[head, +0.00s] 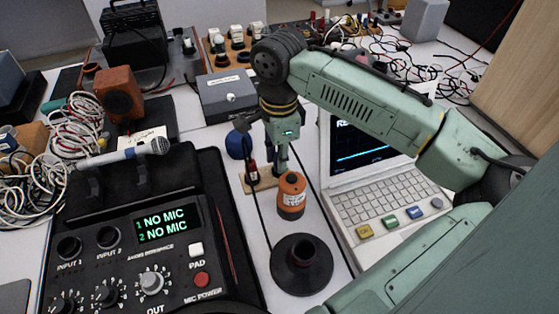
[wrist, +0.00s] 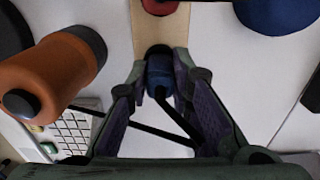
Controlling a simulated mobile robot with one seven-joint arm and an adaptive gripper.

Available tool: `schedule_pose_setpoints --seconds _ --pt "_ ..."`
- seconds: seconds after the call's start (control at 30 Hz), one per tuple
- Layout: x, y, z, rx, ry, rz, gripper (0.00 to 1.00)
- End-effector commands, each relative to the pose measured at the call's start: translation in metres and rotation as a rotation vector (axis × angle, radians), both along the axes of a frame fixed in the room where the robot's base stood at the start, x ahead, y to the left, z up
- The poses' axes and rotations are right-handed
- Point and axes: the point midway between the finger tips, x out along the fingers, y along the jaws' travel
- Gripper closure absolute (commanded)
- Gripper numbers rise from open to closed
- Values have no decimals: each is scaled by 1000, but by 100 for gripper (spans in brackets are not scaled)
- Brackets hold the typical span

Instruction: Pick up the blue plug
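The blue plug (wrist: 160,76) stands at the near end of a narrow wooden board (wrist: 160,32) in the wrist view. My gripper (wrist: 162,68) is over it, with one finger on each side of the plug. The fingers look apart, with narrow gaps beside the plug; firm contact does not show. A dark cable runs beneath the fingers. In the head view my gripper (head: 281,160) points down behind an orange cylinder (head: 291,198), and the blue plug is hidden there. A red plug (head: 253,174) stands on the board's left part.
The orange cylinder also shows close to my left finger in the wrist view (wrist: 58,72). A blue round object (head: 237,145) is behind the board. A black cone (head: 301,265) stands in front, an audio interface (head: 130,250) at left, a laptop (head: 385,190) at right.

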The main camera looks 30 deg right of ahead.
Motion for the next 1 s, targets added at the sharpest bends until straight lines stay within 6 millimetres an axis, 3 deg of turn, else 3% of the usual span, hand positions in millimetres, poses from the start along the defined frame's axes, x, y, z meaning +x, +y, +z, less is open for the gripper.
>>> schedule_pose_setpoints --seconds 0.27,0.57,1.0 --pt "0 0 0 0 0 0 100" --pt "1 0 7 0 -1 0 100" --pt "1 0 86 -1 -2 1 100"
